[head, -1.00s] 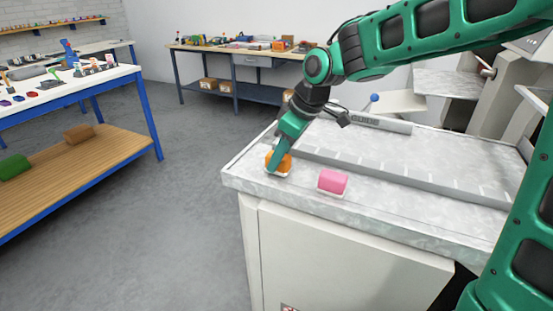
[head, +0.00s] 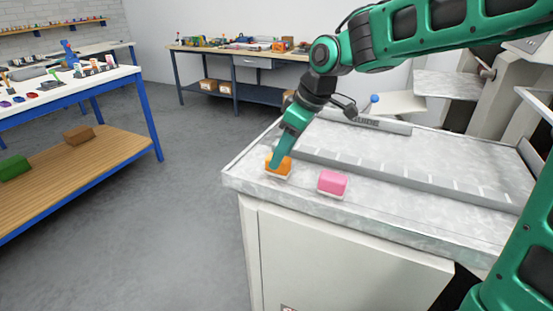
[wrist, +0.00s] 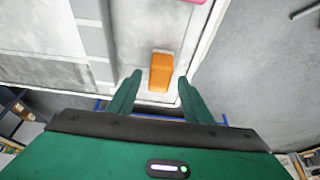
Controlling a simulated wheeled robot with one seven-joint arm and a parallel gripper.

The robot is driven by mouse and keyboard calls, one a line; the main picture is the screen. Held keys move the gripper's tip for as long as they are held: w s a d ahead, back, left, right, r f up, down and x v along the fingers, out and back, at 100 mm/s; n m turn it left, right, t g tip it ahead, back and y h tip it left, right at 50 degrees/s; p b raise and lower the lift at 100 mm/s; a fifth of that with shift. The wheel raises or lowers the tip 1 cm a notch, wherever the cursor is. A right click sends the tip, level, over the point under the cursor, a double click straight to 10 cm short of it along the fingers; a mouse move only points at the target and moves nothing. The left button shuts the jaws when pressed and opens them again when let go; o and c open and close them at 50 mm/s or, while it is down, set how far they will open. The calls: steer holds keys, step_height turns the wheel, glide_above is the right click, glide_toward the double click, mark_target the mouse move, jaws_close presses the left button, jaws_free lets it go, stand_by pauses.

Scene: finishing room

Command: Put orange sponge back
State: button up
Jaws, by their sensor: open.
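The orange sponge (head: 279,167) has a white base and sits on the left end of the grey worktop (head: 400,185), near its corner. In the wrist view the orange sponge (wrist: 161,72) shows between and just beyond my two green fingers. My gripper (head: 276,163) points down at the sponge; in the wrist view my gripper (wrist: 160,80) is open with its fingers apart. Whether a finger touches the sponge I cannot tell. My gripper hides part of the sponge in the head view.
A pink sponge (head: 332,182) sits right of the orange one. A raised grey strip (head: 400,176) crosses the worktop behind them. At left, a blue-framed bench (head: 75,84) holds tools, with green (head: 14,167) and brown (head: 79,134) blocks on its shelf. Floor between is clear.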

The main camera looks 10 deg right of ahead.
steer(key=v, duration=0.9)
steer(key=shift+s, duration=0.1)
